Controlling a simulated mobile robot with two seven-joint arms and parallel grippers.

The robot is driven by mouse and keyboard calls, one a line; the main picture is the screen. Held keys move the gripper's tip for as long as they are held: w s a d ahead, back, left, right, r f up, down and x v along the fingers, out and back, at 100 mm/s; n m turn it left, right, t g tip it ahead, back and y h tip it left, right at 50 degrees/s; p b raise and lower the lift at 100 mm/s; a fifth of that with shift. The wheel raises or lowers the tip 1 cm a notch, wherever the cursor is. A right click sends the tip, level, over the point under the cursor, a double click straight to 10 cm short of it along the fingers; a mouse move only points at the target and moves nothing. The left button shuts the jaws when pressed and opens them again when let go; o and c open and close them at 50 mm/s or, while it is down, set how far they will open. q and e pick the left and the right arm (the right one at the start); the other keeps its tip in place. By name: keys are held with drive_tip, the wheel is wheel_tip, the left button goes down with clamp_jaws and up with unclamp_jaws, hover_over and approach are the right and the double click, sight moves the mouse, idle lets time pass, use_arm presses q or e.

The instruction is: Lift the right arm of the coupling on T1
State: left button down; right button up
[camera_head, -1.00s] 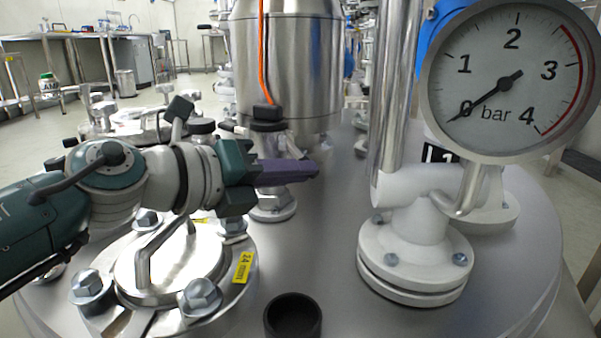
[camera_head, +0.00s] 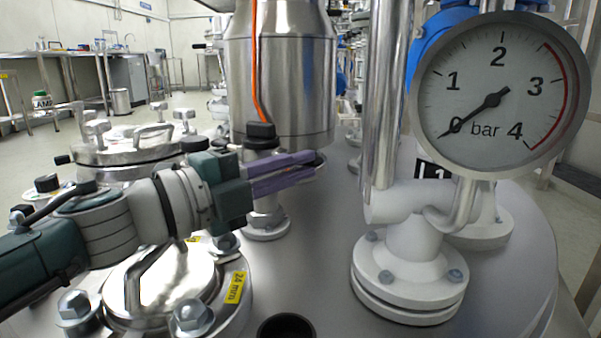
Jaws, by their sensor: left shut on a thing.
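The coupling (camera_head: 266,212) is a silver fitting on a small round flange on the tank top, below the hanging steel vessel. My left gripper (camera_head: 312,165) reaches across it from the left, with its purple fingers pointing right and slightly up. The fingers are shut on a thin metal piece at their tips, which looks like the coupling's right arm (camera_head: 321,160). Most of that arm and the coupling's upper part are hidden behind the fingers. My right gripper is not in view.
A pressure gauge (camera_head: 500,95) reading about 0 bar stands on a white flanged pipe (camera_head: 412,258) at right. The steel vessel (camera_head: 285,85) with an orange cable stands close behind my fingers. A bolted hatch (camera_head: 160,285) lies below my arm. Bare tank top lies between coupling and pipe.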

use_arm(q)
drive_tip(key=shift+r+n, duration=0.2)
drive_tip(key=shift+n, duration=0.1)
idle(0.4)
drive_tip(key=c, duration=1.2)
unclamp_jaws()
drive_tip(key=o, duration=0.5)
drive_tip(key=shift+h, duration=0.3)
drive_tip(key=r+p, duration=0.3)
drive_tip(key=r, duration=0.1)
drive_tip(key=r+p, duration=0.3)
drive_tip(key=r, duration=0.1)
drive_tip(key=d+r+p, duration=0.1)
drive_tip(key=r+p, duration=0.2)
drive_tip(key=r, duration=0.1)
drive_tip(key=shift+s, duration=0.2)
drive_tip(key=shift+s+a+r+p, duration=0.1)
drive_tip(key=shift+a+r+p, duration=0.05)
drive_tip(key=shift+r+p, duration=0.4)
drive_tip(key=shift+s+a+r+p, duration=0.1)
drive_tip(key=shift+r+p, duration=0.4)
drive_tip(key=c, duration=0.5)
drive_tip(key=r+p, duration=0.1)
drive_tip(key=r, duration=0.1)
drive_tip(key=r+p, duration=0.1)
drive_tip(key=r, duration=0.1)
drive_tip(key=r+p, duration=0.2)
drive_tip(key=shift+w+a, duration=0.25)
drive_tip(key=shift+w, duration=0.1)
drive_tip(key=shift+f, duration=0.1)
